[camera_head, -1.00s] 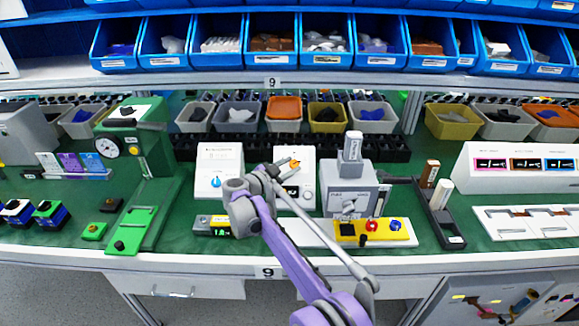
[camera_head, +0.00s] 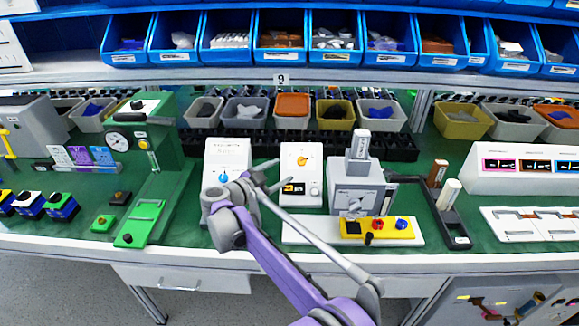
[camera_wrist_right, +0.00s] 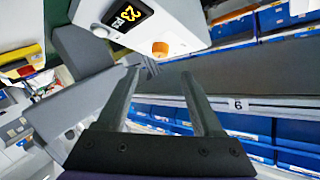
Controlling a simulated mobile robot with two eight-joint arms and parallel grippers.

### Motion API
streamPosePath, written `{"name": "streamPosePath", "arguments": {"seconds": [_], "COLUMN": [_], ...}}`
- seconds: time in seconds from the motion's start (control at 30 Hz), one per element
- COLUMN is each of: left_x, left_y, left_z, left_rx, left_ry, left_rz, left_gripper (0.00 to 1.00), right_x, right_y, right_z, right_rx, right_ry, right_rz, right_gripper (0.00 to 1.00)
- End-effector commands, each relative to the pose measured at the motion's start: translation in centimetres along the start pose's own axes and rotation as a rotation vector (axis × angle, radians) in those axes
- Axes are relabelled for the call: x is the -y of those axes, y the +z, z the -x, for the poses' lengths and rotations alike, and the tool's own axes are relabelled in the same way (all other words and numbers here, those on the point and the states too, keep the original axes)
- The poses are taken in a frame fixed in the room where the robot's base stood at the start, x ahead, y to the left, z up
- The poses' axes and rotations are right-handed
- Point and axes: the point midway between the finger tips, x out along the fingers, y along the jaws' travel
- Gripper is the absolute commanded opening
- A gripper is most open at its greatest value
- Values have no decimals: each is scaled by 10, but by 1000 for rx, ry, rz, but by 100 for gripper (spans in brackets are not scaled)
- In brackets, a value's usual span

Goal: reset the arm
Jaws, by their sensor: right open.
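My right gripper (camera_head: 268,176) is in front of the gap between two white switch boxes, and its purple arm comes up from the bottom. In the right wrist view its two fingers (camera_wrist_right: 160,82) are apart with nothing between them. The right white box (camera_head: 290,193) has an orange knob (camera_head: 302,160) and a small display. The knob also shows in the right wrist view (camera_wrist_right: 160,48), beyond the fingertips and apart from them. The left white box (camera_head: 228,152) has a blue knob (camera_head: 223,177), just above my gripper's wrist. My left gripper is not in view.
A grey device (camera_head: 343,183) with a yellow button panel (camera_head: 378,229) stands right of the boxes. A green press (camera_head: 160,150) stands to the left. Grey, orange and yellow bins line the back, under a shelf of blue bins (camera_head: 282,40).

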Motion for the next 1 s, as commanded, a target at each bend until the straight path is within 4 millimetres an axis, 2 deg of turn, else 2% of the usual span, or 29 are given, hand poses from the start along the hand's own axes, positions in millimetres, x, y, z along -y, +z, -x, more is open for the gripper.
{"name": "streamPosePath", "arguments": {"seconds": [0.1,0.23,0.67,0.73,0.87,1.0], "left_x": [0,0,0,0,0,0], "left_y": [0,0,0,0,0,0], "left_z": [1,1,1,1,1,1], "left_rx": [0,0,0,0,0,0], "left_ry": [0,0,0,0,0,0], "left_rz": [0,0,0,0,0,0], "left_gripper": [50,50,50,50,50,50], "right_x": [0,0,0,1,11,23], "right_y": [0,0,0,-5,-38,-96], "right_z": [15,22,22,19,6,-5], "right_rx": [1,0,0,-3,-19,-18], "right_ry": [-1,0,0,-15,-126,-364], "right_rz": [0,0,0,-4,-23,-26], "right_gripper": [68,68,68,68,68,68]}}
